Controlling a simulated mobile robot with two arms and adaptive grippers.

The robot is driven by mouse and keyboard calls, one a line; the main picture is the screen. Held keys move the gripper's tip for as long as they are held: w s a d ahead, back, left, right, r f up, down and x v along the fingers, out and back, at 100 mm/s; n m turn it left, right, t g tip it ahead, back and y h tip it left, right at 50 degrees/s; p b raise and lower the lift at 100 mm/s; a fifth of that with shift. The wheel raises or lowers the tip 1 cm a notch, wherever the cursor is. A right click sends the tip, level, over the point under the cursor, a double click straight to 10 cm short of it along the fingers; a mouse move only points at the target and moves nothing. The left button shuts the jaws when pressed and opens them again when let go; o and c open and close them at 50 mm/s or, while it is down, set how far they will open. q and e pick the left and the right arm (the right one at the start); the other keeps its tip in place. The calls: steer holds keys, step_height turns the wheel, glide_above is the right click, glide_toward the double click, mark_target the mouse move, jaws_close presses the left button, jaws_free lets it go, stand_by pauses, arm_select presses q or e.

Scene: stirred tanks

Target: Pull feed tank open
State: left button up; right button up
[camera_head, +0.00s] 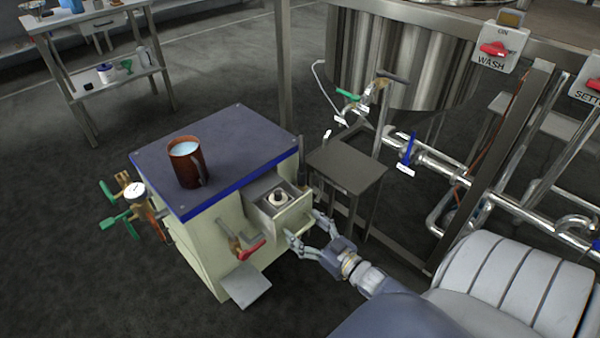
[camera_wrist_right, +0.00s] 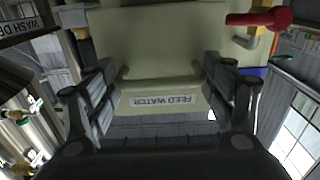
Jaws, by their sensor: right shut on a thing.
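The feed tank is a cream cabinet (camera_head: 200,238) with a blue-edged dark top, left of centre in the head view. A small drawer (camera_head: 265,203) stands pulled out of its front, with a pale round fitting (camera_head: 280,198) inside. In the right wrist view the drawer front (camera_wrist_right: 160,90) bears an upside-down label (camera_wrist_right: 157,101) that seems to read FEED WATER. My right gripper (camera_head: 306,228) is at the drawer front, with its fingers either side, shut on it. It also shows in the right wrist view (camera_wrist_right: 162,85). The exact contact is hard to see. My left gripper is out of view.
A brown mug (camera_head: 186,162) with pale liquid stands on the cabinet top. A red-handled valve (camera_head: 248,248) sits just left of the drawer. A small metal stand (camera_head: 347,170) is close on the right, before pipework and a large steel tank (camera_head: 395,55). Floor is clear in front.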

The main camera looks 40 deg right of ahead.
steer(key=shift+r, duration=0.1)
steer(key=o, duration=1.5)
steer(key=shift+o, duration=0.4)
steer(key=s, duration=1.2)
steer(key=shift+d, duration=0.45)
steer(key=shift+w, duration=0.1)
